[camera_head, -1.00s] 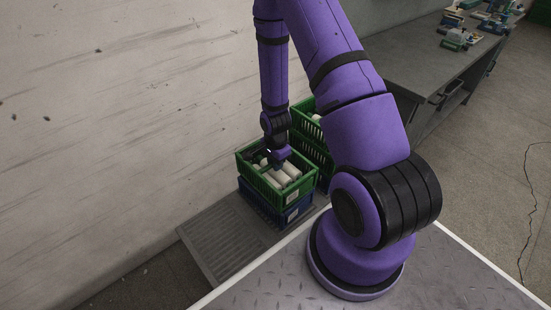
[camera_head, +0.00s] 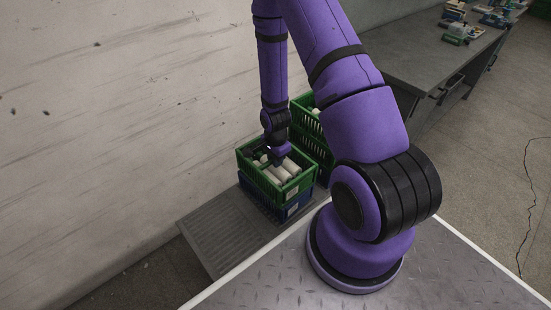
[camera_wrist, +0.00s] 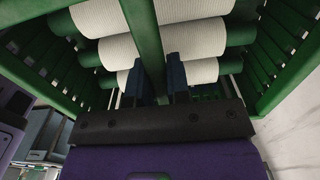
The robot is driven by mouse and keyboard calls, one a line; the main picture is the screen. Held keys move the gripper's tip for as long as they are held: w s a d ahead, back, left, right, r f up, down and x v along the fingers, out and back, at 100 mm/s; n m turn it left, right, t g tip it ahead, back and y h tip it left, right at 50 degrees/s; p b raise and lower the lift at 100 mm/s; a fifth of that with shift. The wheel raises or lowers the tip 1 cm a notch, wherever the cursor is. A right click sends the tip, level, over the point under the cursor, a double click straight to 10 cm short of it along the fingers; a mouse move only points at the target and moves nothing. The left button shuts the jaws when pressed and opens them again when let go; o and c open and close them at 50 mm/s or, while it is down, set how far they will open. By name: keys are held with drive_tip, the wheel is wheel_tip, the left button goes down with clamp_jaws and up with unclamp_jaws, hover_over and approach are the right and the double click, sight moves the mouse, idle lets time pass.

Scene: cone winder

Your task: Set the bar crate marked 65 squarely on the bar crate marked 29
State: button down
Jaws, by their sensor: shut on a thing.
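A green bar crate (camera_head: 262,181) holding several white rolls on green cores is above a blue crate (camera_head: 268,206). They look roughly lined up, but I cannot tell whether they touch all round. Pale labels show on their near sides, too small to read, so I cannot confirm which is 65 or 29. My gripper (camera_head: 277,161) reaches down into the green crate. In the wrist view my gripper (camera_wrist: 154,88) is shut on the green crate's central bar (camera_wrist: 146,40), with white rolls (camera_wrist: 190,40) on both sides. The blue crate is hidden there.
Another green crate (camera_head: 303,118) stands close behind to the right, partly hidden by my arm. A grey slatted platform (camera_head: 222,232) lies bare at the left. The wall is close on the left. A grey workbench (camera_head: 410,58) stands at the back right.

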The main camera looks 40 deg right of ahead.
drive_tip(key=shift+f, duration=0.3)
drive_tip(key=c, duration=1)
unclamp_jaws()
